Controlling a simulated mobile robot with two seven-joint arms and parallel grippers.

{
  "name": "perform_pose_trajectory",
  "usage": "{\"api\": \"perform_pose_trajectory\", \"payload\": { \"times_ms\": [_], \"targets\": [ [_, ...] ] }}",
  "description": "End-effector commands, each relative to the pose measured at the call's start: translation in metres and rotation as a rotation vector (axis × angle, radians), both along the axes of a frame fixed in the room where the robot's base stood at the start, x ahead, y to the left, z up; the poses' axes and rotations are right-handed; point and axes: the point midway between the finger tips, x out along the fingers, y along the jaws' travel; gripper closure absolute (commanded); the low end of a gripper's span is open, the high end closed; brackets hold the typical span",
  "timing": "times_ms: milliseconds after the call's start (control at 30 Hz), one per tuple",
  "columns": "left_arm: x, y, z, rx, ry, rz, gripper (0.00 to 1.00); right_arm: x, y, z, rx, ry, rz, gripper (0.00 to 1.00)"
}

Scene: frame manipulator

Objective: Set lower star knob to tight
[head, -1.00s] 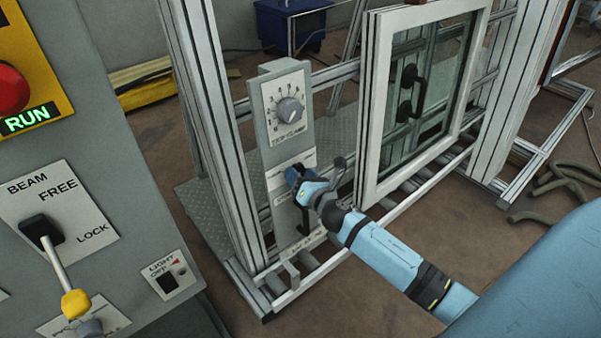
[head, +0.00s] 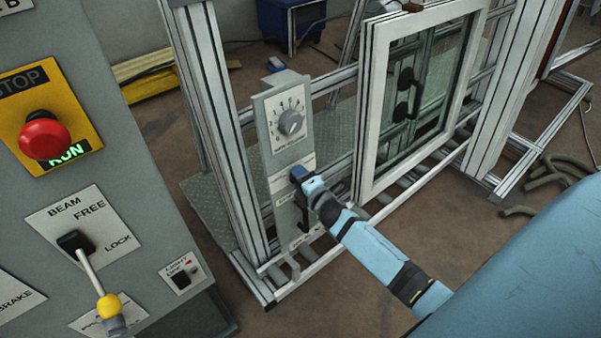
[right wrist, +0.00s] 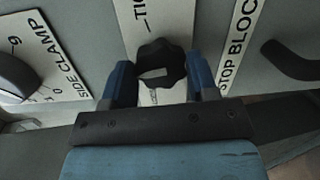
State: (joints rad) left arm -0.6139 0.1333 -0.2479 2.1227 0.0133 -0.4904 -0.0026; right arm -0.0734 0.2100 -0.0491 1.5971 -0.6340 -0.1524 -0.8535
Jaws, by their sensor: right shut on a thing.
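The star knob (right wrist: 160,64) is black with a lobed rim and a pale bar on its face. It sits on a white label strip (right wrist: 152,20) with partly hidden lettering. My right gripper (right wrist: 160,80) has its blue fingers on either side of the knob and is shut on it. In the head view my right gripper (head: 300,176) is at the grey post panel below the dial, and it hides the knob there. My left gripper is in neither view.
A numbered dial (head: 290,122) is above the gripper on the same panel; the wrist view labels it SIDE CLAMP (right wrist: 70,55). A black handle (right wrist: 290,60) is beside the STOP BLOCK label. A framed window (head: 377,130) stands right of the panel. A control console (head: 140,180) fills the left.

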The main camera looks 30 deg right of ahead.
Motion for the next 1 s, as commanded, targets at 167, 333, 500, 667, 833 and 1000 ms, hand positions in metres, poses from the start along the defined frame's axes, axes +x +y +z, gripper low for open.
{"api": "perform_pose_trajectory", "payload": {
  "times_ms": [167, 333, 500, 667, 833, 1000],
  "targets": [
    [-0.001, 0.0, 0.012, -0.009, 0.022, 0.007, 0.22, 0.0, -0.001, 0.006, 0.165, 0.014, -0.019, 0.7],
    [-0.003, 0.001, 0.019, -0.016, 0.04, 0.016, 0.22, 0.001, -0.002, 0.006, 0.325, 0.027, -0.037, 0.7],
    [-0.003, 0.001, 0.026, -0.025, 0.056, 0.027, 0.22, 0.001, -0.002, 0.006, 0.485, 0.038, -0.053, 0.7],
    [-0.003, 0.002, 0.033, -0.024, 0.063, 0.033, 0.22, 0.0, -0.002, 0.006, 0.634, 0.051, -0.068, 0.7],
    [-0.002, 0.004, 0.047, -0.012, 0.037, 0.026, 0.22, 0.001, -0.003, 0.006, 0.794, 0.062, -0.085, 0.7],
    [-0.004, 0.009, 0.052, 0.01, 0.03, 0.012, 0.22, 0.001, -0.004, 0.006, 0.953, 0.075, -0.102, 0.7]
  ]
}}
